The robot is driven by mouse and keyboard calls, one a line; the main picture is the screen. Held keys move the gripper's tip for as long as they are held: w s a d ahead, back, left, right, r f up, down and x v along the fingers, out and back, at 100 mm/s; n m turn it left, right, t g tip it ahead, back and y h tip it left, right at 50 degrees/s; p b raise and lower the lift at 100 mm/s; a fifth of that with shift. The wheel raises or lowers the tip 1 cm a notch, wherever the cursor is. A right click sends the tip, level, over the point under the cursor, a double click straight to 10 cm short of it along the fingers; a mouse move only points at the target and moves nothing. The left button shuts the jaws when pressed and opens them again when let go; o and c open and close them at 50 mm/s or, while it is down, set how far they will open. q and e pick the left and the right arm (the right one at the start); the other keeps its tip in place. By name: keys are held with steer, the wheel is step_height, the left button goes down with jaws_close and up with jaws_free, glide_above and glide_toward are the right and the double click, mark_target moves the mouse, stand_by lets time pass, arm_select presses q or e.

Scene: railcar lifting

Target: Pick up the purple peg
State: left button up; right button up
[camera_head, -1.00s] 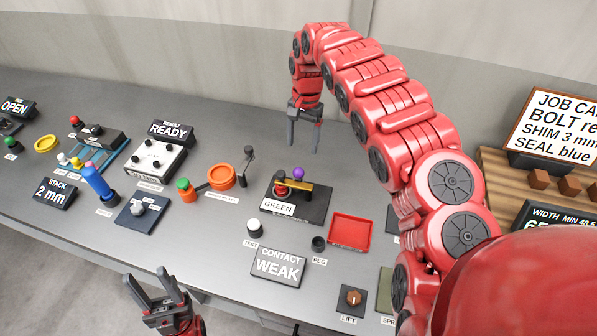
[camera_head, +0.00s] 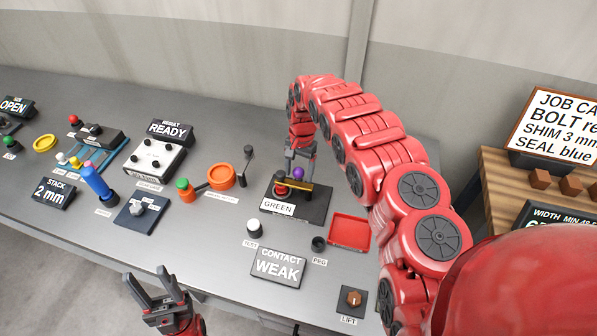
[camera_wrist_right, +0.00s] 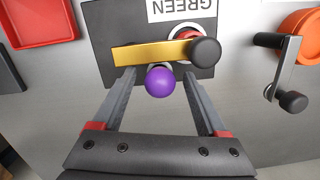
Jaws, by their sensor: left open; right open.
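The purple peg (camera_head: 298,173) shows as a round purple head beside a gold bar (camera_head: 300,184) on a black base with a GREEN label. In the right wrist view the purple peg (camera_wrist_right: 160,81) lies between the two fingers, near their tips, with the gold bar (camera_wrist_right: 150,52) just beyond it. My right gripper (camera_wrist_right: 160,85) is open, its fingers on either side of the peg and apart from it. In the head view my right gripper (camera_head: 300,160) is at the back of the black base. My left gripper (camera_head: 160,285) is open and empty at the table's front edge.
A red knob (camera_head: 281,188) and a black knob (camera_wrist_right: 205,51) sit close to the peg. A red tray (camera_head: 349,231) and a black PEG holder (camera_head: 318,243) stand to the front right. An orange dish (camera_head: 221,177) and crank (camera_head: 246,165) are to the left.

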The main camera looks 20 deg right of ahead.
steer(key=shift+f, duration=0.2)
jaws_close()
stand_by(0.3)
steer(key=shift+r, duration=0.2)
